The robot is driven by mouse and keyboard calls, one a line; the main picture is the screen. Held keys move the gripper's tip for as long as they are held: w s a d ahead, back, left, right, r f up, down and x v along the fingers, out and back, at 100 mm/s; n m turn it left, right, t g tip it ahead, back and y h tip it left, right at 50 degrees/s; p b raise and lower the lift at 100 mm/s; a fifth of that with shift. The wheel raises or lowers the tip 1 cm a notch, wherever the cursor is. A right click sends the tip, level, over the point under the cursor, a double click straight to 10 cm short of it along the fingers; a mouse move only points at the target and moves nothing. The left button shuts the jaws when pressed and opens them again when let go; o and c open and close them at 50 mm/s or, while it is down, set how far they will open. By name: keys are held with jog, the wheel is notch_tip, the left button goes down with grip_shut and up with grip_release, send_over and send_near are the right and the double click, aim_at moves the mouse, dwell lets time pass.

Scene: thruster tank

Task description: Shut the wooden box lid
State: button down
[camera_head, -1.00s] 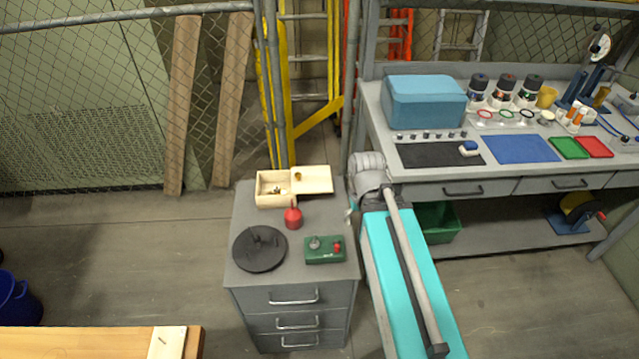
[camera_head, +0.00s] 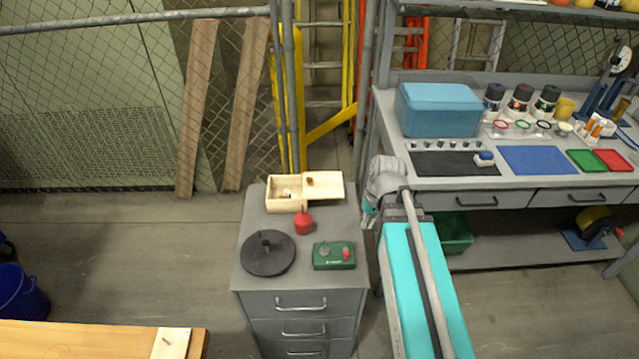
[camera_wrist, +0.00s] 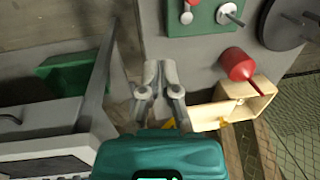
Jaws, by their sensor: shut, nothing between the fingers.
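The pale wooden box (camera_head: 287,207) stands at the back of the grey cabinet top. In the wrist view the box (camera_wrist: 262,86) and lid (camera_wrist: 208,117) show to the right of my gripper (camera_wrist: 161,70). My gripper is shut and empty, beside the cabinet's edge and apart from the lid. In the head view my arm largely hides the gripper, right of the cabinet.
A red bottle (camera_head: 304,226) stands just in front of the box. A black round disc (camera_head: 268,256) and a green control box (camera_head: 334,256) occupy the front of the cabinet top (camera_head: 262,222). A workbench (camera_head: 395,130) lies right of my arm, and a mesh fence (camera_head: 100,110) stands behind.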

aim_at(319, 185)
jog(key=w+f+y+b, duration=0.3)
jog(key=w+y+b, duration=0.1)
jog(key=w, duration=0.2)
jog(key=w+d+r+m+t+y+b, duration=0.1)
jog(key=w+d+r+t+y+b, duration=0.2)
jog(key=w+d+y+b, duration=0.6)
jog(key=w+d, duration=0.2)
jog(key=w, duration=0.1)
jog(key=shift+w+d+m+y+b, duration=0.25)
jog(key=shift+m+y+b, duration=0.1)
jog(key=shift+m+y, duration=0.05)
jog(key=shift+a, duration=0.15)
jog(key=b+x, duration=0.5)
jog(key=x, duration=1.8)
jog(key=shift+w+a+f, duration=0.15)
jog(key=shift+w+a, duration=0.1)
jog(key=shift+a, duration=0.05)
